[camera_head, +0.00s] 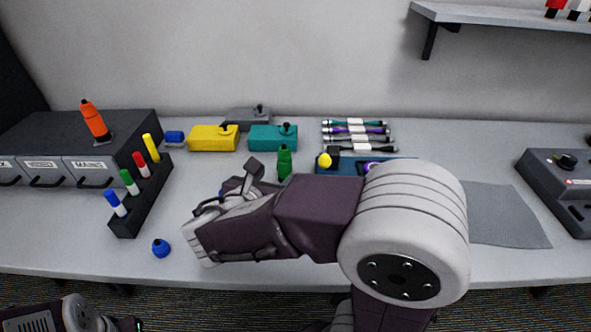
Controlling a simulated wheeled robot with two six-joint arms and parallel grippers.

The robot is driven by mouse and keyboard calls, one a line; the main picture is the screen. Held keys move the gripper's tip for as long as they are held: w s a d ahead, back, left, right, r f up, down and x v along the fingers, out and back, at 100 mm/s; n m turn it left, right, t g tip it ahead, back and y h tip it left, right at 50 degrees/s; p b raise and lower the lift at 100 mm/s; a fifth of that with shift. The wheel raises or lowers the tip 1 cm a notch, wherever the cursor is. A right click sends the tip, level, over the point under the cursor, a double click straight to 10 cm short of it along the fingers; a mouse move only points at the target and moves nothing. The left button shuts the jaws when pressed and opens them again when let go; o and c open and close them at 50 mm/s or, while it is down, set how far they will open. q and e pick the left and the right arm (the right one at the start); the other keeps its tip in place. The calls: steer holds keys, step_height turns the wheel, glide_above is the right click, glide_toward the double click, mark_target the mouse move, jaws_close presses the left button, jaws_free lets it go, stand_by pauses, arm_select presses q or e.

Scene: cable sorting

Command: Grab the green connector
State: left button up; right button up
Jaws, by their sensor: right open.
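The green connector (284,163) stands upright on the table near the middle, in front of the teal box. My right gripper (240,181) is open, low over the table just left of the green connector and apart from it in the picture. One dark finger shows clearly; the other is partly hidden by the wrist. A bit of something blue shows between the fingers, mostly hidden. Only a piece of my left arm shows at the bottom left corner; its gripper is not visible.
A yellow box (213,138), a teal box (273,138) and a grey box (247,117) stand behind. A marker rack (127,226) is at left, with a blue connector (161,248) nearby. A blue tray (335,168) with a yellow item is right of the green connector.

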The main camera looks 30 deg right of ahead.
mark_target(282, 169)
steer(key=shift+w+d, duration=0.1)
steer(key=shift+w, duration=0.05)
steer(key=shift+s+a+r+b, duration=0.15)
steer(key=shift+s+a+b, duration=0.1)
steer(key=shift+s+b, duration=0.1)
steer(key=x, duration=0.3)
steer(key=shift+b, duration=0.35)
steer(key=shift+w+d, duration=0.2)
steer(key=shift+w, duration=0.05)
steer(key=b+x, duration=0.1)
steer(key=x, duration=0.3)
steer(key=shift+d+b, duration=0.25)
steer(key=shift+b, duration=0.15)
steer(key=shift+w+d, duration=0.2)
arm_select(q)
steer(key=f, duration=0.3)
steer(key=shift+s+a, duration=0.25)
steer(key=shift+s, duration=0.05)
arm_select(e)
jaws_close()
